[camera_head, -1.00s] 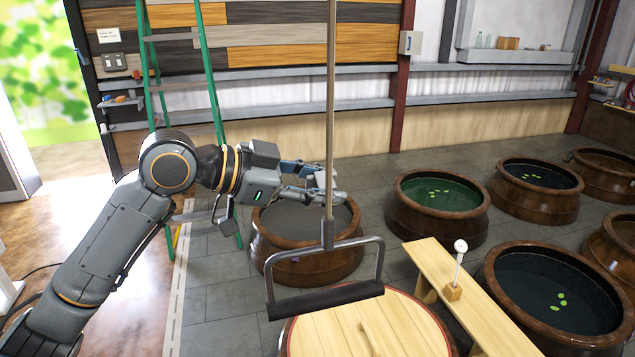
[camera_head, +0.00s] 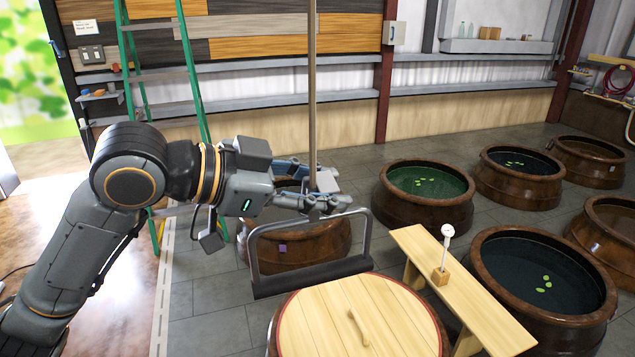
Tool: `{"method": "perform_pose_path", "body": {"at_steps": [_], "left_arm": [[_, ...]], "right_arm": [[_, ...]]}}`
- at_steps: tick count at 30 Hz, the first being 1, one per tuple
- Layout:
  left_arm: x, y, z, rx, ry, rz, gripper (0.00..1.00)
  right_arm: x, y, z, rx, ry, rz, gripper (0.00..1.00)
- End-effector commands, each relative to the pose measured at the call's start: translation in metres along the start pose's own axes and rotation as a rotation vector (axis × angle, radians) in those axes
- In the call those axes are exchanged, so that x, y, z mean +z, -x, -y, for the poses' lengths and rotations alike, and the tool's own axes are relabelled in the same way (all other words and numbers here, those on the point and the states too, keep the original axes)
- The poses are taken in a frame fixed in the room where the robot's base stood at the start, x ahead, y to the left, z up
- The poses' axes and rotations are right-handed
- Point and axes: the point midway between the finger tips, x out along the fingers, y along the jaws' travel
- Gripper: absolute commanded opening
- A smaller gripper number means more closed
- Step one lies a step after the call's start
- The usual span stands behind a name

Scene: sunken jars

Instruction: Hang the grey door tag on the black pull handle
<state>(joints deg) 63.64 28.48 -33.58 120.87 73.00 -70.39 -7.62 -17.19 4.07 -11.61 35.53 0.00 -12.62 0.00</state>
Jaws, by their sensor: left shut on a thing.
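The black pull handle (camera_head: 313,277) is a dark bar on a grey frame, hanging from a long thin rod (camera_head: 312,95). My left gripper (camera_head: 326,196) reaches in from the left, its fingers at the rod's lower end, by the top of the frame. It is shut on a small pale grey piece (camera_head: 326,183), which looks like the grey door tag. The fingers and the rod hide most of it, and I cannot tell whether it touches the handle. My right gripper is out of view.
A jar (camera_head: 300,250) stands behind the handle and a wooden-lidded one (camera_head: 365,320) below it. A bench (camera_head: 460,290) with a white-knobbed stick (camera_head: 446,245) stands at right. More sunken jars lie beyond; a green ladder (camera_head: 190,80) stands at left.

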Motion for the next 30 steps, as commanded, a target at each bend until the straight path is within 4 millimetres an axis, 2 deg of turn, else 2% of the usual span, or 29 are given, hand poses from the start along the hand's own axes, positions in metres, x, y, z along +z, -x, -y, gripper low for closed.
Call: {"method": "perform_pose_path", "body": {"at_steps": [3,12,28,29,30], "left_arm": [[0.012,-0.005,-0.003,0.000,0.002,0.002,0.15],[0.029,-0.012,-0.009,-0.001,0.001,0.001,0.15],[0.035,-0.014,-0.011,0.000,0.001,0.001,0.15],[0.035,-0.014,-0.011,0.000,0.001,0.001,0.42],[0.035,-0.014,-0.011,0.000,0.001,0.001,0.50]], "right_arm": [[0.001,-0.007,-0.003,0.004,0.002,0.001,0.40],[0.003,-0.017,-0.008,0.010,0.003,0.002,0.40],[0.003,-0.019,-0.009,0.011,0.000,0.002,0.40],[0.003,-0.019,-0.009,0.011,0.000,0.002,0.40],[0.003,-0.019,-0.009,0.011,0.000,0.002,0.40]]}}
